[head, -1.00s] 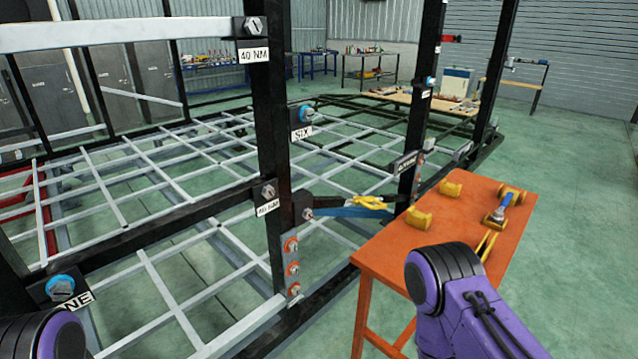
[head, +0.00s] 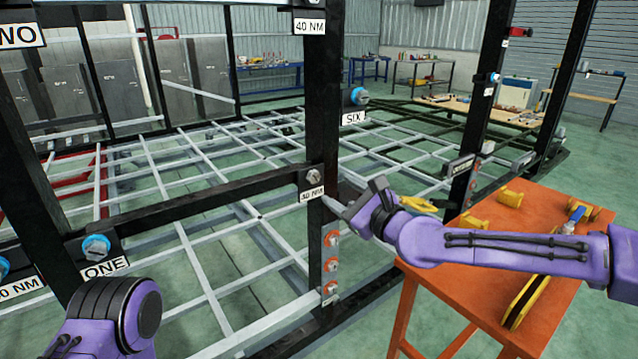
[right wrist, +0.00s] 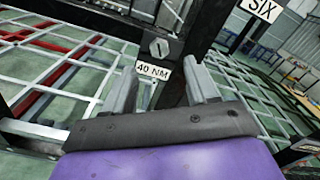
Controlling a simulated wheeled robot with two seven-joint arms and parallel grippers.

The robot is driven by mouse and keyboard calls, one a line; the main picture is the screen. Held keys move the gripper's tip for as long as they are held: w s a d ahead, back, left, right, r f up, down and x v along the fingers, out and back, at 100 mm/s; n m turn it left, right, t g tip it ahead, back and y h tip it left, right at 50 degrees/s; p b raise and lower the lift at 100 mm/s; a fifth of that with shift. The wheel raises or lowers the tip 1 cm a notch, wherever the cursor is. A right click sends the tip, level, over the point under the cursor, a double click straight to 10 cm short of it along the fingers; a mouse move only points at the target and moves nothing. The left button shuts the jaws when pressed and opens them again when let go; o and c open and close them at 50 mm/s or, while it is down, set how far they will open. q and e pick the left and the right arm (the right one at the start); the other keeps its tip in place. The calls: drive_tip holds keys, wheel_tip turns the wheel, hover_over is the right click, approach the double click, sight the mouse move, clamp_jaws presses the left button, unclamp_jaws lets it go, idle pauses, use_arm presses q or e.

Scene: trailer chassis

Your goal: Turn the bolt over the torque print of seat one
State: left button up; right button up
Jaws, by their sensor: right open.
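My right gripper (head: 350,194) is open and empty, beside the middle upright post (head: 322,110). On that post a grey slotted bolt (head: 313,176) sits over a print that seems to read 40 NM (head: 311,195). In the right wrist view the bolt (right wrist: 159,47) and the 40 NM print (right wrist: 153,71) show ahead, between the spread fingers (right wrist: 162,76); the fingers look apart from the bolt.
Another NM print (head: 20,288) is at the left edge. Orange-backed bolts (head: 332,264) line the post below the gripper. An orange table (head: 455,285) with yellow-handled tools (head: 527,300) stands under my right arm.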

sight(314, 177)
drive_tip(key=p+x, duration=0.1)
drive_tip(key=x, duration=0.7)
drive_tip(key=shift+w+a+f+p, duration=0.15)
drive_tip(key=shift+p, duration=0.25)
drive_tip(key=c, duration=1.1)
